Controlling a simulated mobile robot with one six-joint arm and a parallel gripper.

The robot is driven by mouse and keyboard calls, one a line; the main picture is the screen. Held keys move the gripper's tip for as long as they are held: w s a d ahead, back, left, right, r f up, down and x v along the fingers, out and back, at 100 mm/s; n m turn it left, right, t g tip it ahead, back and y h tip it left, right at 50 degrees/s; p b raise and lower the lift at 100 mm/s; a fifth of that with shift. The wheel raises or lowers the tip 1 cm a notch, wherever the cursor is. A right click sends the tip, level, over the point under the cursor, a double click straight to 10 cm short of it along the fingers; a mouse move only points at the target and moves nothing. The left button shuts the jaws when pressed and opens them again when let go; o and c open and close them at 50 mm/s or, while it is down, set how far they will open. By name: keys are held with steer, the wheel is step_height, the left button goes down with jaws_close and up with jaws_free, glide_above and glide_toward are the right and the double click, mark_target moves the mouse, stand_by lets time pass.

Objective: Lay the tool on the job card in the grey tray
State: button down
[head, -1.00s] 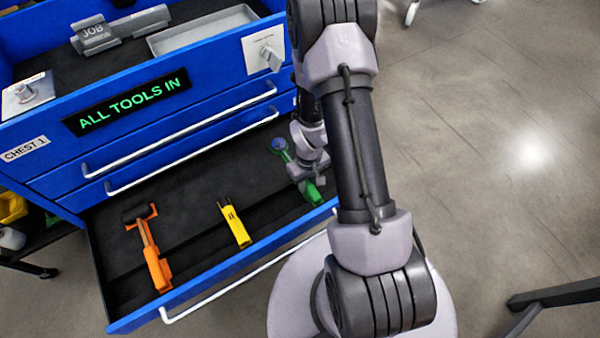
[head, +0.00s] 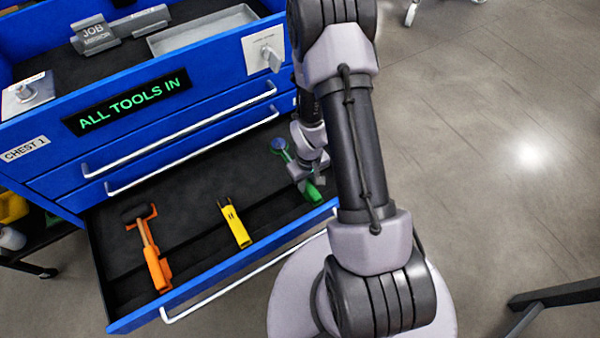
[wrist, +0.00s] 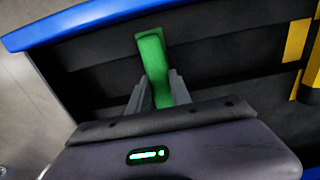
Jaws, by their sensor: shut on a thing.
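A green-handled tool (head: 314,193) with a round blue-grey head lies at the right end of the open bottom drawer. My gripper (head: 308,178) is down at it and shut on its green handle. In the wrist view the handle (wrist: 152,58) stands out between the two fingers (wrist: 158,92); the head is hidden there. The grey tray (head: 205,41) is on top of the blue chest.
The open drawer (head: 190,275) also holds an orange tool (head: 150,255) and a yellow tool (head: 235,225), apart from my gripper. A lit panel (head: 128,101) reads ALL TOOLS IN. Open floor (head: 470,200) lies to the right.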

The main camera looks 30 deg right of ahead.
steer(key=shift+r, duration=0.15)
steer(key=shift+r+p, duration=0.3)
steer(key=shift+r, duration=0.2)
